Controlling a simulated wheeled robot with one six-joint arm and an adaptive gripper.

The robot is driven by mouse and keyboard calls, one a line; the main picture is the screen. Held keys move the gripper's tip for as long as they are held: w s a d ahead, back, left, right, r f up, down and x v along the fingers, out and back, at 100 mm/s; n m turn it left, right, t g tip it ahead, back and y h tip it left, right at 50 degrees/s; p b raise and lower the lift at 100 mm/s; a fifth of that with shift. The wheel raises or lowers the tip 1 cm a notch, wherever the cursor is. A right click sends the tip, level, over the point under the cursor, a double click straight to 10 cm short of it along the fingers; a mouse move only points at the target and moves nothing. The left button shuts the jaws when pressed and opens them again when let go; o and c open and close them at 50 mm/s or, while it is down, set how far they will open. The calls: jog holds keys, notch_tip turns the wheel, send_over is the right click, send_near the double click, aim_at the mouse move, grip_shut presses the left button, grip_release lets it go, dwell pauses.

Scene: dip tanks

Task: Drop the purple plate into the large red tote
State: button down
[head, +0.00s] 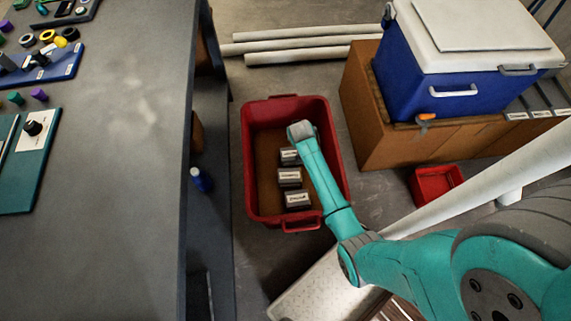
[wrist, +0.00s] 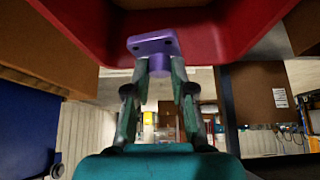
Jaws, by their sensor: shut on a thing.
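The large red tote (head: 249,165) stands on the floor right of the grey bench, with several grey labelled blocks (head: 289,177) inside on its brown bottom. My arm reaches over the tote in the head view, where my gripper and the purple plate cannot be made out. In the wrist view my gripper (wrist: 160,78) is shut on the purple plate (wrist: 153,42), holding it by the knob beneath its flat, holed face. The tote's red wall (wrist: 215,28) fills the upper part of that view around the plate; I cannot tell their exact gap.
The grey bench (head: 120,130) runs along the left with trays and small parts on it. A blue cooler (head: 425,85) sits on brown cabinets (head: 362,120) at the right. A smaller red bin (head: 437,184) and white pipes (head: 300,45) lie on the floor.

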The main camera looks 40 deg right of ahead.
jog(key=shift+f, duration=2.65)
jog(key=c, duration=0.9)
grip_release()
jog(key=v, duration=1.2)
